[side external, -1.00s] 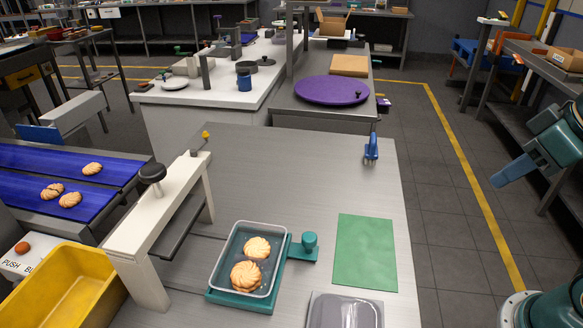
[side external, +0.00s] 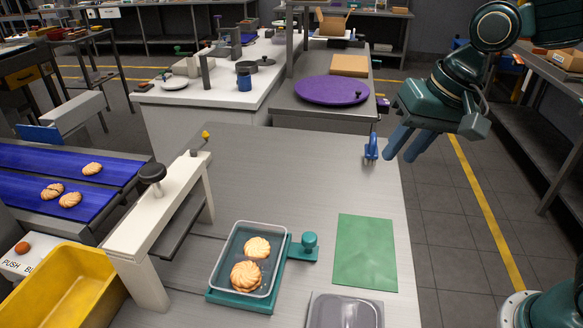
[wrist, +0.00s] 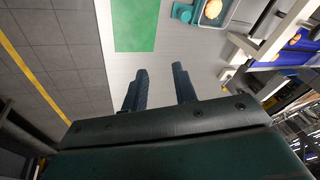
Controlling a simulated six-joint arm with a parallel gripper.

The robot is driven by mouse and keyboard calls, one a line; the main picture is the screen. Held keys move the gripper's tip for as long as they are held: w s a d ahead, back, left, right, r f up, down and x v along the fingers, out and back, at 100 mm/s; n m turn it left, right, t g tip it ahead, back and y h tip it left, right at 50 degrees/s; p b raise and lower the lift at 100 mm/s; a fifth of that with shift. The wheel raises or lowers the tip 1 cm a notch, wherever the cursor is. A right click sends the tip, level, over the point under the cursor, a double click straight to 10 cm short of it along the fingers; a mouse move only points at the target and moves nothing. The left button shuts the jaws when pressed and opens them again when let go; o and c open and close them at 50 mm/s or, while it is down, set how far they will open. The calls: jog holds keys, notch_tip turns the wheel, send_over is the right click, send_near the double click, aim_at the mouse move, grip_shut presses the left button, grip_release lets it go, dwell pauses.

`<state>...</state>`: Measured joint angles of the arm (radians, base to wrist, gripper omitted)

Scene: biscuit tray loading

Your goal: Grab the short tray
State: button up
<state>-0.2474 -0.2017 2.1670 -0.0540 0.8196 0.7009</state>
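In the wrist view the tray (wrist: 203,20) shows at the top, partly cut off by the frame edge.
A white frame with a black knob (side external: 160,225) stands left of the tray. A yellow bin (side external: 62,290) and blue conveyor (side external: 85,200) are further left. The table's back half is clear.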

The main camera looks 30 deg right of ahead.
aim_at(252, 260)
jog(key=w+a+f+m+g, duration=0.1)
jog(key=w+a+f+m, duration=0.1)
jog(key=w+a+f, duration=0.35)
jog(key=w+a+f+m+g, duration=0.1)
jog(key=w+a+f+m, duration=0.15)
jog(key=a, duration=0.55)
notch_tip(252, 260, down, 9)
jog(key=w+a, duration=0.1)
jog(key=w, duration=0.1)
jog(key=shift+a+y, duration=0.25)
jog(key=shift+y, duration=0.05)
jog(key=shift+x, duration=2.5)
jog(key=shift+a+f, duration=0.15)
jog(key=shift+f, duration=0.05)
